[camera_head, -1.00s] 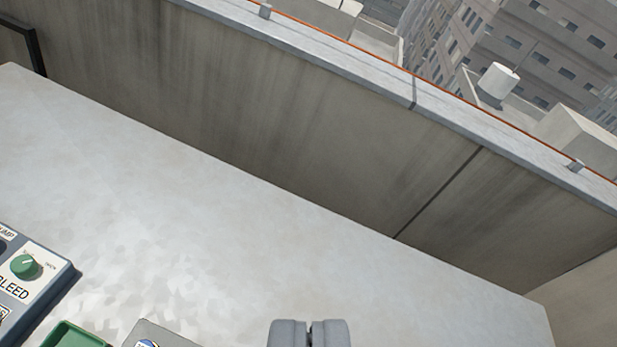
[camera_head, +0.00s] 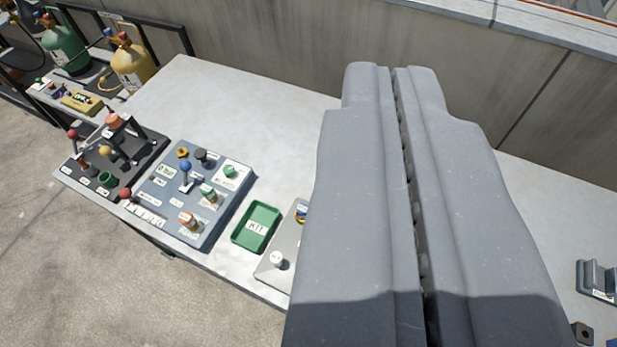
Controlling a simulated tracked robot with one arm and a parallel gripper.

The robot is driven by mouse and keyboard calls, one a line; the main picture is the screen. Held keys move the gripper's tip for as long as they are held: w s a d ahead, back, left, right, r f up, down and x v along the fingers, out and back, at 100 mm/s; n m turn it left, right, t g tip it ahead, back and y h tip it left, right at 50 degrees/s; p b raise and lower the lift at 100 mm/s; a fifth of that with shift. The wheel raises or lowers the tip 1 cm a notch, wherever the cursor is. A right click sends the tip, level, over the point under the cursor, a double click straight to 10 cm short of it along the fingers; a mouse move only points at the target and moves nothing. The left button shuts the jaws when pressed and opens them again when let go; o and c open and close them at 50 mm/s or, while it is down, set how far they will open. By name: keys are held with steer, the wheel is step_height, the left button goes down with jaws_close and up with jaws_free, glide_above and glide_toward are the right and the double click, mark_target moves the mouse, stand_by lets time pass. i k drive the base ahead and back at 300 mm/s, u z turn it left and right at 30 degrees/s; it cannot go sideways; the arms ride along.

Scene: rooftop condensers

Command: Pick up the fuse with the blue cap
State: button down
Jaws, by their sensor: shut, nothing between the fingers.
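My gripper (camera_head: 393,75) is shut and empty, and fills the right middle of the view above the pale bench top. I cannot make out a fuse with a blue cap for certain. A small blue and yellow item (camera_head: 301,214) shows on a grey plate (camera_head: 268,273) just left of my gripper, which partly hides the plate. I cannot tell what this item is.
A green KIT tray (camera_head: 255,228) lies left of the plate. Further left are a blue-grey control panel (camera_head: 215,220) and a dark lever panel (camera_head: 148,150). A grey holder (camera_head: 597,280) stands at right. The bench's back (camera_head: 240,95) is clear.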

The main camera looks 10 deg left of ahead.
mark_target(302, 210)
steer(key=u, duration=0.15)
steer(key=k, duration=1)
steer(key=z, duration=0.25)
